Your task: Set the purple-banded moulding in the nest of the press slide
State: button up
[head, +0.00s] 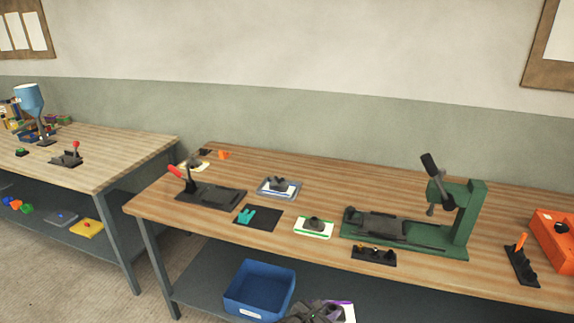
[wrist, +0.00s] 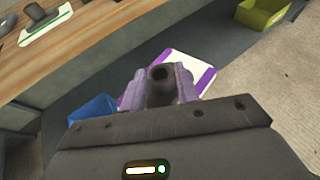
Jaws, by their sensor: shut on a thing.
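The purple-banded moulding is a white plate (wrist: 190,68) with purple edges and a dark round boss (wrist: 160,75). My gripper (wrist: 160,90) is shut on the boss, one finger on each side. In the head view my gripper (head: 312,314) and the moulding (head: 348,311) show at the bottom edge, in front of the bench and partly cut off. The green press (head: 465,215) stands on the bench at the right, its dark lever raised. Its dark slide (head: 382,226) lies on the green base to the left of the column, and its nest looks empty.
A green-banded moulding (head: 325,233) lies left of the press, and a small black rack (head: 374,259) in front of it. A blue-banded moulding (head: 278,188), a black mat (head: 258,224) and a red-handled clamp (head: 215,195) are further left. A blue bin (head: 260,296) sits below the bench top.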

aim_at(341, 302)
jog(key=shift+s+a+f+n+t+y+p, duration=0.1)
jog(key=shift+a+f+n+t+y+p, duration=0.1)
jog(key=shift+f+n+t+y, duration=0.45)
jog(key=shift+a+f+n+t+y+p, duration=0.15)
jog(key=shift+f+n+y, duration=0.1)
jog(key=shift+f, duration=0.75)
jog(key=shift+w+d+f+n+t+y+p, duration=0.2)
jog(key=shift+f+n+t+y+p, duration=0.25)
jog(key=shift+n+y, duration=0.35)
jog(key=shift+w+d+n+t+y, duration=0.25)
jog(key=shift+n+t+y, duration=0.1)
jog(key=shift+n+y, duration=0.15)
jog(key=shift+w+d+r+n+t+y+p, duration=0.35)
jog(key=shift+d+r+n+y+p, duration=0.1)
jog(key=shift+n+y, duration=0.4)
jog(key=d+r+n+y, duration=0.1)
jog(key=r+y, duration=0.1)
jog(key=r, duration=0.1)
jog(key=d+r+n+y+p, duration=0.1)
jog(key=shift+w+d+r+n+t+y, duration=0.2)
jog(key=shift+d+r+n+t+y, duration=0.05)
jog(key=shift+d+n, duration=0.1)
jog(key=shift+s+r, duration=0.1)
jog(key=shift+r, duration=0.2)
